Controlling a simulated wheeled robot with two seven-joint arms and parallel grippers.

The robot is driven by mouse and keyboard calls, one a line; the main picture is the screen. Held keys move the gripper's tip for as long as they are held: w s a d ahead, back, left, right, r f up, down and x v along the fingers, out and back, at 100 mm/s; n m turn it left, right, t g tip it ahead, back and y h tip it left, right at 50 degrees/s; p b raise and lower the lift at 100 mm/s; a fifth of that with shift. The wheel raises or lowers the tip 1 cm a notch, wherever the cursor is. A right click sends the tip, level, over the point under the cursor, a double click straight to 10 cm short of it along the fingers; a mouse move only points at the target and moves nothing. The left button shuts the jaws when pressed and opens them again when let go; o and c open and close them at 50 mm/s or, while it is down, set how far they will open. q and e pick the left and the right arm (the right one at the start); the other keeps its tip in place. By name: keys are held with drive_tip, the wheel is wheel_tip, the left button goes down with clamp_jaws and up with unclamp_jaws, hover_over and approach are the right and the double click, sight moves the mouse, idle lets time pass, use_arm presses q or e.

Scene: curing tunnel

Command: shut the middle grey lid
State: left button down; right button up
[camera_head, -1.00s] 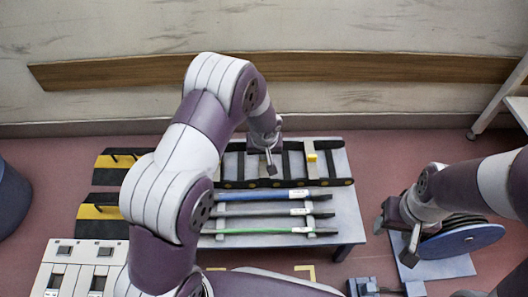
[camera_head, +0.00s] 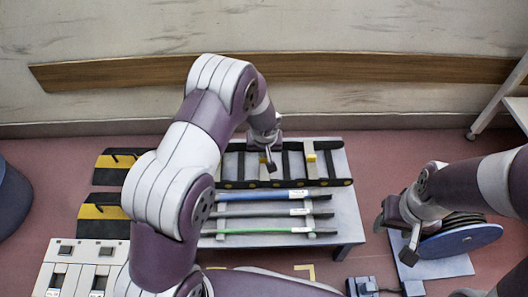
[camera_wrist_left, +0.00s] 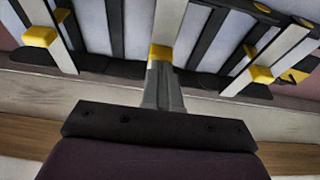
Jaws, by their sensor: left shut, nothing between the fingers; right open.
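A black ladder-like frame (camera_head: 334,183) lies on a grey table, with black crossbars between its rails. In the left wrist view three grey bar-like lids with yellow blocks cross it: one at the left (camera_wrist_left: 48,18), the middle grey lid (camera_wrist_left: 168,18), and one at the right (camera_wrist_left: 283,45). My left gripper (camera_head: 271,167) is shut and empty at the middle lid, overlapping its yellow block; whether they touch is unclear. The lid's exact tilt is hard to tell. My right gripper (camera_head: 395,240) is open and empty, at the right beside the table.
Blue (camera_head: 270,195), grey (camera_head: 265,212) and green (camera_head: 270,231) cables lie in front of the frame on the table (camera_head: 346,215). A blue reel (camera_head: 460,242) stands near my right gripper. Black-yellow ramps (camera_head: 105,213) and white panels (camera_head: 75,270) are at the left.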

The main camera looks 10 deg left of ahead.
use_arm(q)
drive_tip(key=shift+r, duration=0.55)
drive_tip(key=p+v, duration=0.6)
drive_tip(key=v, duration=0.5)
drive_tip(key=shift+s+r, duration=0.3)
